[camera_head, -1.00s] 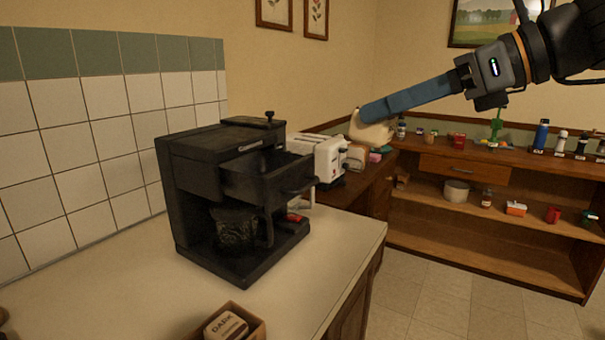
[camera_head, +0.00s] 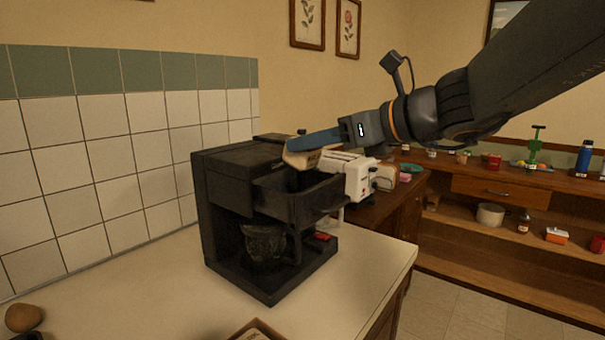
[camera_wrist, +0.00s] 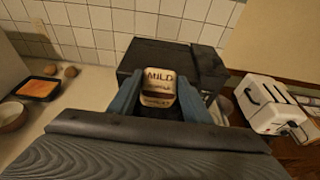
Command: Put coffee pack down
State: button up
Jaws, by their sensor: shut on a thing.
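My gripper (camera_head: 310,143) is shut on the coffee pack (camera_head: 299,160), a cream and brown pack. In the wrist view the coffee pack (camera_wrist: 158,88) reads "MILD" and sits between my two blue fingers (camera_wrist: 160,98). The black coffee machine (camera_head: 232,190) stands on the counter. Its upper drawer (camera_head: 325,200) is pulled out, and the pack is held over it. I cannot tell whether the pack touches the drawer. A dark glass jug (camera_head: 265,246) stands inside the machine below the drawer.
A white toaster (camera_head: 362,178) stands behind the machine on a wooden cabinet. The counter (camera_head: 150,290) left of the machine is clear.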

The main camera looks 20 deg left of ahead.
aim_at(310, 171)
jog(key=f, duration=0.2)
jog(key=a+f, duration=0.1)
jog(key=f, duration=0.2)
jog(key=a+f, duration=0.1)
jog(key=f, duration=0.1)
jog(key=shift+w+a+f, duration=0.1)
jog(key=shift+w+f, duration=0.15)
jog(key=shift+w, duration=0.05)
jog(key=shift+a+r+h+p, duration=0.15)
jog(key=shift+r+h+p, duration=0.3)
jog(key=shift+p, duration=0.5)
jog(key=h+p, duration=0.1)
jog(key=p, duration=0.1)
jog(key=g+h+p, duration=0.1)
jog(key=p, duration=0.1)
jog(key=shift+w+a, duration=0.15)
jog(key=shift+a, duration=0.2)
jog(key=shift+f+p, duration=0.4)
jog(key=shift+f, duration=0.1)
jog(key=shift+f, duration=0.2)
jog(key=o, duration=1.1)
